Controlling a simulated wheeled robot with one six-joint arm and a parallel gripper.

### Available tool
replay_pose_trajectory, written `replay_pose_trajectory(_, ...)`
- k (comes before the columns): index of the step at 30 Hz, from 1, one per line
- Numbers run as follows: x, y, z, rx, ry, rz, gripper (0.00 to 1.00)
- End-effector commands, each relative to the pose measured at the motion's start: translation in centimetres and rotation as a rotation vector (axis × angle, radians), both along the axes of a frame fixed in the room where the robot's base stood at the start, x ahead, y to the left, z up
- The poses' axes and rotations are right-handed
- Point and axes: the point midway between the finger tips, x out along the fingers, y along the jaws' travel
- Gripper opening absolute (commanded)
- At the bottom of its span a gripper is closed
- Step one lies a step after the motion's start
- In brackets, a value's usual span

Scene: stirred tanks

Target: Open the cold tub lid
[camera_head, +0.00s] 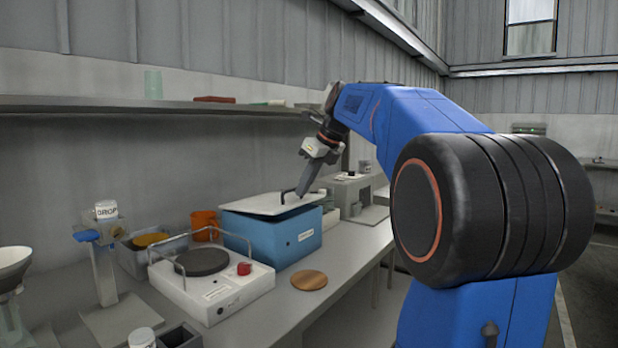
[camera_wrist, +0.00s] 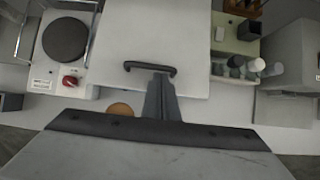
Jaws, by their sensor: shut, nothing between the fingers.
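The cold tub (camera_head: 270,238) is a blue box on the bench in the head view. Its white lid (camera_head: 262,205) lies over the top; I cannot tell whether there is a small gap under it. A black bar handle (camera_head: 285,192) stands on the lid and also shows in the wrist view (camera_wrist: 140,65). My gripper (camera_head: 301,194) is shut and empty, pointing down at the lid. In the wrist view its fingertips (camera_wrist: 160,76) are right by the right part of the handle; I cannot tell whether they touch it.
A white hotplate (camera_head: 212,285) with a dark round plate and red knob stands left of the tub. An orange mug (camera_head: 204,226) is behind it. A wooden disc (camera_head: 309,280) lies in front of the tub. A shelf (camera_head: 130,108) runs above the bench.

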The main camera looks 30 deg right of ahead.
Motion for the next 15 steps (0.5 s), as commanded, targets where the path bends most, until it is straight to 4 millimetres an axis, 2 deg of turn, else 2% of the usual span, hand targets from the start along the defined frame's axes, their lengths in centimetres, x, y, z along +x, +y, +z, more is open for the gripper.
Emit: replay_pose_trajectory(15,0.29,0.12,-0.48,0.0,0.0,0.001,0.0)
